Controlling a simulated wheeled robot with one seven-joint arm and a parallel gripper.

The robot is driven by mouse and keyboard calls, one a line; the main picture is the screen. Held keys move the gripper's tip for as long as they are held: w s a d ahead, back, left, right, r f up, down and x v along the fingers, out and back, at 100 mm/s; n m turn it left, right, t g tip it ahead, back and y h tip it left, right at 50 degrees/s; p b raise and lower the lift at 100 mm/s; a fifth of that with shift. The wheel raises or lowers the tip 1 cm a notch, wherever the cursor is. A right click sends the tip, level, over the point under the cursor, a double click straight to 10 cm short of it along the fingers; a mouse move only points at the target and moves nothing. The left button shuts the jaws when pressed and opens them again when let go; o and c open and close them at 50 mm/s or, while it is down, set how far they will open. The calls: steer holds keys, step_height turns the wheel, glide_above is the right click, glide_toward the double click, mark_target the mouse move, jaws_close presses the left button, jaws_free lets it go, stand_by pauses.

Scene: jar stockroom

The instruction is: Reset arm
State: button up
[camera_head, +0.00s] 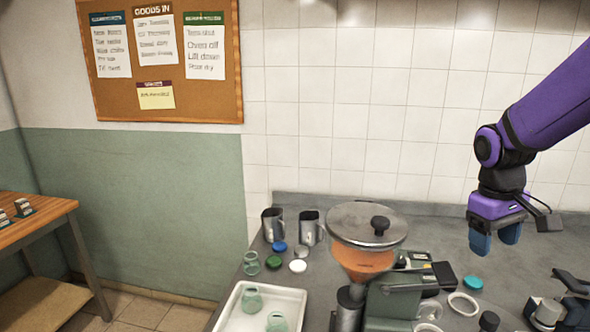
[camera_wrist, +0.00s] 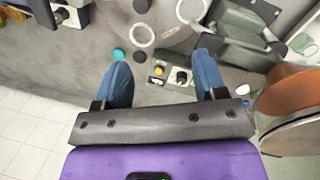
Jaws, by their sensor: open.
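My purple arm reaches in from the right in the head view. My gripper (camera_head: 494,241) hangs above the right part of the grey counter (camera_head: 405,216), its blue fingers pointing down. In the wrist view my gripper (camera_wrist: 163,85) is open, with its two blue fingers wide apart and nothing between them. Below it the counter (camera_wrist: 75,47) and a small panel with yellow and black knobs (camera_wrist: 172,73) show. The fingers appear to be above the counter and touching nothing.
A machine with an orange hopper (camera_head: 362,261) and grey lid (camera_head: 350,222) stands left of my gripper. A white tray (camera_head: 232,304) holds green glass jars (camera_head: 252,300). Two metal jugs (camera_head: 310,228) stand behind. A teal lid (camera_head: 473,283) and white rings (camera_head: 462,304) lie below my gripper.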

steer(key=s+a+r+m+t, duration=0.1)
steer(key=s+a+r+t, duration=0.2)
steer(key=s+r, duration=0.2)
steer(key=s+a+r+m+t+y, duration=0.1)
steer(key=s+a+r+t, duration=0.2)
steer(key=s+r, duration=0.3)
steer(key=s+a, duration=0.1)
steer(key=s, duration=0.3)
steer(key=shift+a+m, duration=0.3)
